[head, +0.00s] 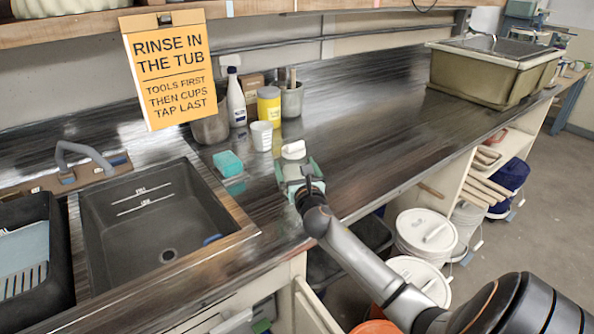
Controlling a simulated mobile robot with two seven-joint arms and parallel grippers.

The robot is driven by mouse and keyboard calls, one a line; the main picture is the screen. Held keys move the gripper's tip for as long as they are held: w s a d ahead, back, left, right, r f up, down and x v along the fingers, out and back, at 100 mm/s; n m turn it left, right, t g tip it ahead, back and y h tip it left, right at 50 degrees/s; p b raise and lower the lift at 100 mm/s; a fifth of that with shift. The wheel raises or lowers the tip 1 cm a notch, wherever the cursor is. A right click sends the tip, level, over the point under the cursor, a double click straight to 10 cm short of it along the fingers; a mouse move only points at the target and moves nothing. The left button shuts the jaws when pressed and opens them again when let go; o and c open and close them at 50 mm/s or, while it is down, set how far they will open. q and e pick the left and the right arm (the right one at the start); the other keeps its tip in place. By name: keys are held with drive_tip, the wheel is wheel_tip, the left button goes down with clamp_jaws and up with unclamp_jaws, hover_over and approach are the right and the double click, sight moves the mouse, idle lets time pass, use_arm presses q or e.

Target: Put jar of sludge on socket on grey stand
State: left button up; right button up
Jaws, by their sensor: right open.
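I cannot pick out a jar of sludge or a socket on a grey stand with certainty in the head view. My right gripper (298,172) is open over the counter near its front edge, its fingers pointing away from me. A small white object (293,150) lies just beyond the fingertips; I cannot tell whether they touch it. A yellow jar-like container (269,106) stands farther back, with a white cup (262,136) in front of it. My left gripper is not in view.
A teal sponge (228,163) lies left of the gripper, beside the dark sink (150,225). A white bottle (236,98) and a grey pot with tools (291,100) stand behind. The counter is clear rightward up to the olive tub (480,80). Lidded white buckets (425,232) stand below.

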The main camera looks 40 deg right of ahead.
drive_tip(key=v, duration=1.2)
drive_tip(key=shift+s, duration=0.1)
